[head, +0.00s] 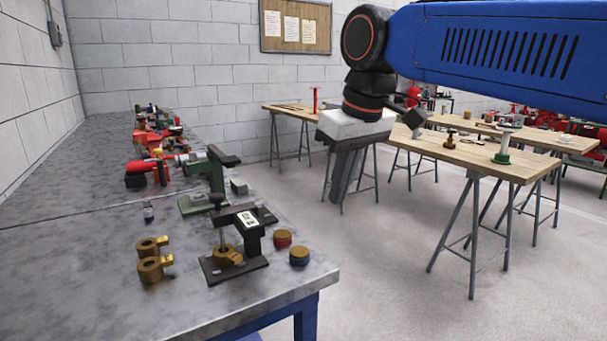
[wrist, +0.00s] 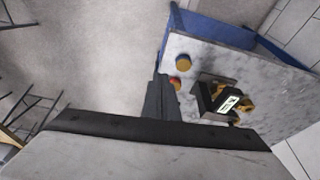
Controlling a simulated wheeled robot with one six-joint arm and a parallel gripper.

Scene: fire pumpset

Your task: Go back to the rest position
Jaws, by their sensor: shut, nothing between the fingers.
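My gripper (head: 341,178) hangs from the blue arm at the upper right of the head view, fingers pointing down. It is in the air, to the right of the grey bench (head: 90,285) and apart from everything on it. The fingers are together with nothing between them. In the wrist view, the closed fingers (wrist: 161,100) show over the floor beside the bench edge (wrist: 172,62).
On the bench stand a black fixture (head: 235,262), brass parts (head: 155,268), a red-topped cap (head: 283,238), a blue-sided cap (head: 299,256) and a green press (head: 205,190). Wooden trestle tables (head: 470,155) stand at the right. Open floor (head: 370,270) lies between.

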